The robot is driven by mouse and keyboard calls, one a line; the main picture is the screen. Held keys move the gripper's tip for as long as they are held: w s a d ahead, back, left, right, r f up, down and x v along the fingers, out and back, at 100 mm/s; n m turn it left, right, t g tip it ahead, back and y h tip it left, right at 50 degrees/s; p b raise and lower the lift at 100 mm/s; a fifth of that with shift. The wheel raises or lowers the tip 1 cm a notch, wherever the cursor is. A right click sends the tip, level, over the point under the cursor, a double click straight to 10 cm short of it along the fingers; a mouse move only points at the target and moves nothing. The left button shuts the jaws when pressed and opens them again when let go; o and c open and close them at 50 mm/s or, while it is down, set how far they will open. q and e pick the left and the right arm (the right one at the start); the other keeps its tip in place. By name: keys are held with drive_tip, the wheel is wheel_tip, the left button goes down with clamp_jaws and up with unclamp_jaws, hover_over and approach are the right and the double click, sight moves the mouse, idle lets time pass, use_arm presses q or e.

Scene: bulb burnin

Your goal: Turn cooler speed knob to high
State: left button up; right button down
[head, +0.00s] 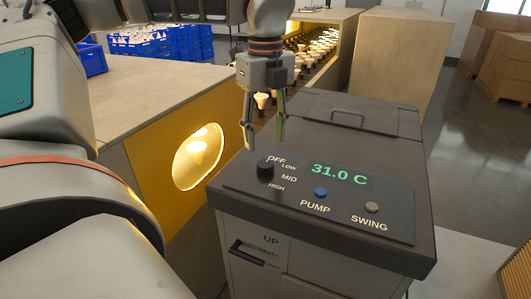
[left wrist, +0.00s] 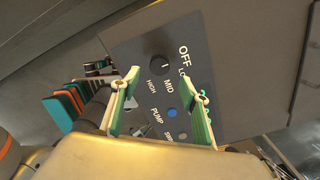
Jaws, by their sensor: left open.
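The cooler's speed knob (head: 265,168) is a dark round knob at the left of the sloped black control panel (head: 345,213). OFF, LOW, MID and HIGH are printed beside it. My left gripper (head: 265,142) points down with its fingers apart, just above and behind the knob. In the left wrist view, the knob (left wrist: 162,67) shows between the two green-and-white fingertips, and nothing is gripped. A small pale mark shows on the knob, but I cannot tell which setting it points to. My right gripper is not in view.
The panel also has a 31.0 C display (head: 339,174), a blue PUMP button (head: 321,191) and a grey SWING button (head: 372,207). A lid handle (head: 348,116) stands behind. A yellow-sided cabinet with a lit round window (head: 198,156) is at left.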

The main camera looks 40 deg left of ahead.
sight(265, 163)
use_arm(q)
wheel_tip(265, 163, down, 7)
drive_tip(key=shift+r+p, duration=0.2)
drive_tip(key=shift+p, duration=0.15)
drive_tip(key=c, duration=1.1)
